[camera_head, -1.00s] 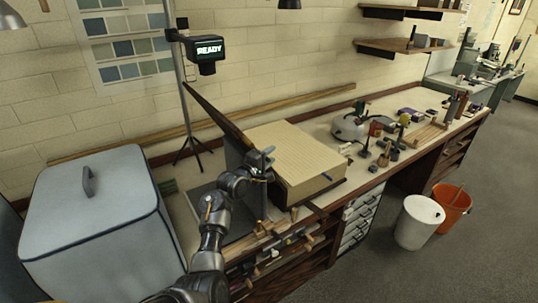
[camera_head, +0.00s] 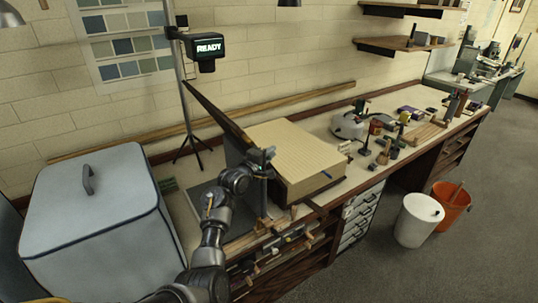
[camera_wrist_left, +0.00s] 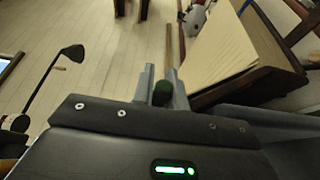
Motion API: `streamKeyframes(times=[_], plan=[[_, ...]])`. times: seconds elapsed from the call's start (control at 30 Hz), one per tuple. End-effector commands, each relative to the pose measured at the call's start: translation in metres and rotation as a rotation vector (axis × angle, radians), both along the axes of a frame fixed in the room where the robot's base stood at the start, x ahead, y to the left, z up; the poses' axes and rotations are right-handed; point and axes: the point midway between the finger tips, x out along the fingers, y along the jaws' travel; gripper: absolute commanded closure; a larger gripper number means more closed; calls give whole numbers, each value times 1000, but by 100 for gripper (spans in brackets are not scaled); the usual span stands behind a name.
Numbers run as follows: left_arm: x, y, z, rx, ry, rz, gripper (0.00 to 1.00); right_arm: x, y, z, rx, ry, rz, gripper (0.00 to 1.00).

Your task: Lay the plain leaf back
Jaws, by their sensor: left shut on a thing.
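A very thick block of cream, lined paper (camera_head: 295,150) lies on the bench, apparently a large book. A dark brown board (camera_head: 216,113) rises steeply at its left side and leans up toward the wall; I cannot tell whether it is the plain leaf. My left gripper (camera_head: 268,155) is at the front left corner of the block. In the left wrist view its fingers (camera_wrist_left: 163,88) are closed around a small dark green piece (camera_wrist_left: 162,94). What that piece belongs to is hidden. The paper block (camera_wrist_left: 218,52) shows just beyond the fingers. My right gripper is not in view.
A large grey-blue lidded box (camera_head: 92,215) stands at the left. A thin stand with a screen reading READY (camera_head: 207,48) rises behind the book. Small tools and pots crowd the bench to the right. A white bin (camera_head: 415,222) and orange bucket (camera_head: 451,208) stand on the floor.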

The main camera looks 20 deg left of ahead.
Motion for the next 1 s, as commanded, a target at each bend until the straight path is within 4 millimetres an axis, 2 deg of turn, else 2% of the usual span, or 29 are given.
streamKeyframes(times=[0.27, 0.7, 1.0], plan=[[24, -20, 13, -2, -4, -2, 100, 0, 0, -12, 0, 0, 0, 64], [89, -76, 23, -1, 1, -5, 100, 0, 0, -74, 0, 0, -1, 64], [112, -97, 23, 54, 71, -6, 100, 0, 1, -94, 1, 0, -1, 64]])
